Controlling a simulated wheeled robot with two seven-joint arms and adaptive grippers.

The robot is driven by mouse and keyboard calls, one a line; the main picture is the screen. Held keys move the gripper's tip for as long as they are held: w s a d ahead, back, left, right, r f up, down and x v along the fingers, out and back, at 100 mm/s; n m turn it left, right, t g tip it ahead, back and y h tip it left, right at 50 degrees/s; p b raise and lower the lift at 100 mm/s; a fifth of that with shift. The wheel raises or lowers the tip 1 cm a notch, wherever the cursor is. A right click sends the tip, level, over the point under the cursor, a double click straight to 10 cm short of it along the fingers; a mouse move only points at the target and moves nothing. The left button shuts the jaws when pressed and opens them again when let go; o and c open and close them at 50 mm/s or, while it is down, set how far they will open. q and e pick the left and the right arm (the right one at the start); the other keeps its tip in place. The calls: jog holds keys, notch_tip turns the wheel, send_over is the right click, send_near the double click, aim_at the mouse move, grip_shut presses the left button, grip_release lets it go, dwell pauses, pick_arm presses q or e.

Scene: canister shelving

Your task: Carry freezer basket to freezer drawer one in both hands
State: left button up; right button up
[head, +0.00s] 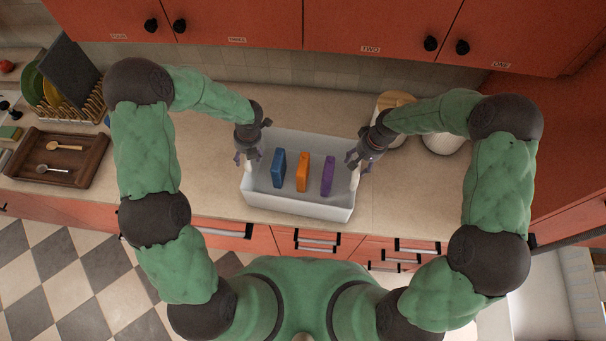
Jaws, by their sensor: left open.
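The freezer basket, a pale grey open bin (298,206), stands on the counter in the middle of the head view. It holds three upright slabs: blue (279,168), orange (303,172) and purple (327,176). White handle-like parts show at its left and right ends. My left gripper (246,157) is open at the left end, its fingers beside the white part there. My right gripper (357,161) looks open at the right end, fingers spread near the other white part. Contact cannot be told. Freezer drawer one is not clearly identifiable.
A brown tray with spoons (57,158) and a dish rack (72,103) stand at left. Round canisters (394,103) stand behind my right gripper. Red cupboards (380,25) hang above. A pale structure (577,285) shows at lower right. The counter left of the basket is clear.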

pick_arm(q)
grip_shut()
pick_arm(e)
jog(key=shift+s, duration=0.1)
grip_shut()
pick_arm(q)
jog(key=shift+d, duration=0.1)
pick_arm(e)
jog(key=shift+a, duration=0.1)
pick_arm(q)
jog(key=shift+r, duration=0.15)
pick_arm(e)
jog(key=shift+r, duration=0.15)
